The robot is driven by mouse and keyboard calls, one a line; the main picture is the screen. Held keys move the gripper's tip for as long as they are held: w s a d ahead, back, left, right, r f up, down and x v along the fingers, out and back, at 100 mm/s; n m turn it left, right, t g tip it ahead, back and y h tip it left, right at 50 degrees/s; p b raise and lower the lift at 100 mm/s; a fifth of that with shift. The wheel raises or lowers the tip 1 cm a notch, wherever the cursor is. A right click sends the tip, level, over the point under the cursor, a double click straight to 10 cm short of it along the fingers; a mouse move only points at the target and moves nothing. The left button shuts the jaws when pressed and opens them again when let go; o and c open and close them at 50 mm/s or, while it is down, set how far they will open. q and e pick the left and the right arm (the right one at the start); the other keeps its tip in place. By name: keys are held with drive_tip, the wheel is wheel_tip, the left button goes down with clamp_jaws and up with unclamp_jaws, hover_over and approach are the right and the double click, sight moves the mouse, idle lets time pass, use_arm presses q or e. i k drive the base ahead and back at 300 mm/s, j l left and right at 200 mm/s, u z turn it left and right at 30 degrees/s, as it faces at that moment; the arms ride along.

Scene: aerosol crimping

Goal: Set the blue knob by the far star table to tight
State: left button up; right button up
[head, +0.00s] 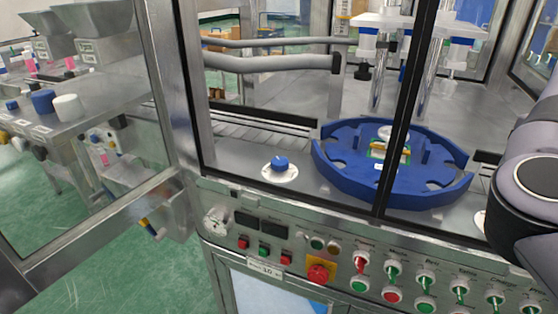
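A blue knob (281,162) stands on a round white dial (292,174) on the machine's metal deck, just left of the star table. The dial's markings are too small to read, so I cannot tell the knob's setting. The blue star table (440,190) is a round disc with curved pockets and a small fitting at its middle. It is the only star table in view. A dark upright frame post crosses in front of it. Neither gripper shows; only a grey and black link of my arm enters at the right edge. Nothing of mine touches the knob.
A clear door (90,130) with a metal frame stands open at the left. The front panel below carries a red emergency button (318,273), several coloured buttons and switches. Grey tubes (270,62) cross behind the knob. Another bench (60,118) stands beyond the door.

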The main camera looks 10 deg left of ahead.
sight(280, 165)
drive_tip(key=k+j, duration=0.8)
